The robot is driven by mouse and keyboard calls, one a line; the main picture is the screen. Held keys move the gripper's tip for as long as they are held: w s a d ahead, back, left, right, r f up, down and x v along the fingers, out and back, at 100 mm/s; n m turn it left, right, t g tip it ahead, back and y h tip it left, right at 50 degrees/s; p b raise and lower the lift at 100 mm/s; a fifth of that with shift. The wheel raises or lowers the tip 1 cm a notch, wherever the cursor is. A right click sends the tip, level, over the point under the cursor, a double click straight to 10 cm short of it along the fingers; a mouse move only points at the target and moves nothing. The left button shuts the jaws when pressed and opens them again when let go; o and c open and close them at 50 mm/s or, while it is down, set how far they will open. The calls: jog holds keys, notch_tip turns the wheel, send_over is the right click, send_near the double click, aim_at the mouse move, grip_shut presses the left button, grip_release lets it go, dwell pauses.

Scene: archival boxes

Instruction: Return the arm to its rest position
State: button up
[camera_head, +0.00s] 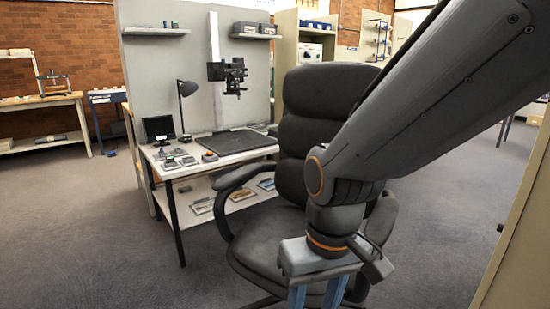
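My arm (420,110) reaches in from the upper right and bends down at the wrist in front of a dark office chair. My gripper (316,298) points down at the bottom edge of the view. Its two blue-grey fingers stand apart with a gap between them, and no object shows in that gap. The fingertips are cut off by the picture's edge. No archival box can be made out near the gripper.
The black chair (315,110) stands close behind my wrist. A workbench (185,215) with a lamp (187,100), a dark mat (238,141) and small items is beyond it. A beige panel edge (520,235) rises at right. Carpet at left (80,230) is free.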

jog(key=s+d+r+m+h+p, duration=0.1)
jog(key=s+d+r+m+p, duration=0.1)
jog(key=d+r+p, duration=1.1)
notch_tip(320, 180, up, 4)
jog(key=m+p, duration=0.1)
jog(key=p, duration=0.6)
jog(key=shift+s+f+m+p, duration=0.15)
jog(key=shift+m+p, duration=0.15)
jog(key=shift+m, duration=0.1)
jog(key=shift+c, duration=1.2)
